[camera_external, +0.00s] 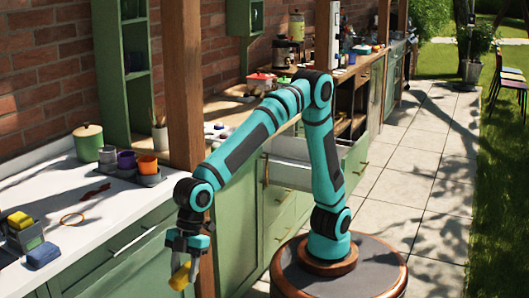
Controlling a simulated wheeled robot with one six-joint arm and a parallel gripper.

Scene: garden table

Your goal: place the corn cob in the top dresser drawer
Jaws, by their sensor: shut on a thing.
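My gripper (186,258) hangs at the end of my teal arm, pointing down in front of the green cabinets. It is shut on a yellow corn cob (180,277), which hangs below the jaws, clear of the counter. A drawer (297,172) of the green dresser stands pulled out behind my arm. Its white inside shows, partly hidden by my arm links. I cannot tell whether anything lies in it.
A wooden post (184,85) rises behind my arm. The paved floor (425,170) at right is clear.

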